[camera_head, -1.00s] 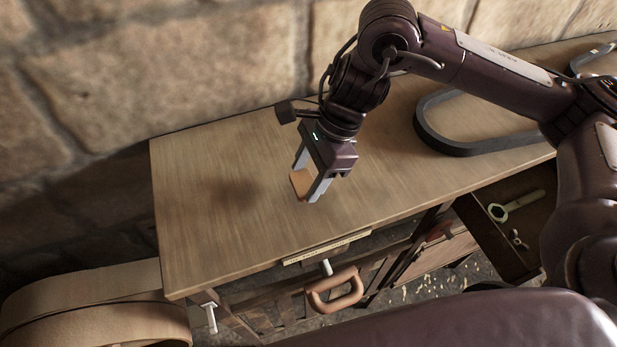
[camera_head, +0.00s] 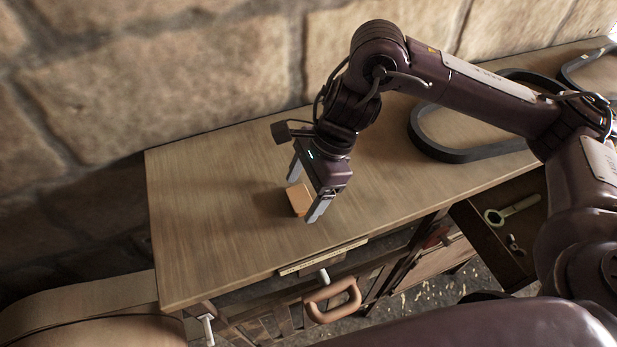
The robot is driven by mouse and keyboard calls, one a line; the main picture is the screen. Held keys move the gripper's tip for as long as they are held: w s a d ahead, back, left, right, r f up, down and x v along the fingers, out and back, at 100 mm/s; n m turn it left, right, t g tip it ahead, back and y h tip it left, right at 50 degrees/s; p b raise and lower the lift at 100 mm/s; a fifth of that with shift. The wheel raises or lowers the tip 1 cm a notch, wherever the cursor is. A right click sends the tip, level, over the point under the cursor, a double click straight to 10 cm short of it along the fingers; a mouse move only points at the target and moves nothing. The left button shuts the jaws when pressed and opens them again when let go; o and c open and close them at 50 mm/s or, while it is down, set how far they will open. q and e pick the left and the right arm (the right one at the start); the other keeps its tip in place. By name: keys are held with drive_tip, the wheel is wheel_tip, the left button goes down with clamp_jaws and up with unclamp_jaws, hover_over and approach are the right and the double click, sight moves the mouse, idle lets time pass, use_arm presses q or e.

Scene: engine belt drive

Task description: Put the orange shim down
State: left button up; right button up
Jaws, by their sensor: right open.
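The orange shim (camera_head: 298,199) is a small flat-sided block. It appears to rest on the wooden bench top (camera_head: 205,235), near the middle of its left part. My right gripper (camera_head: 304,198) points down over it, with one finger on each side of the shim. The jaws are open, and part of the shim is hidden behind the near finger. My left gripper is not in view.
A black belt (camera_head: 440,151) lies on the bench to the right, behind my right arm. An open drawer (camera_head: 478,226) holds a wrench (camera_head: 512,210). A handle (camera_head: 333,301) sticks out below the front edge. The bench's left side is clear.

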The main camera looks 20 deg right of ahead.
drive_tip(key=shift+w+d+r, duration=0.1)
drive_tip(key=shift+d+r, duration=0.05)
drive_tip(key=shift+r, duration=0.15)
drive_tip(key=v, duration=1.1)
drive_tip(key=shift+r+p, duration=0.2)
drive_tip(key=shift+p, duration=0.25)
drive_tip(key=shift+d, duration=0.1)
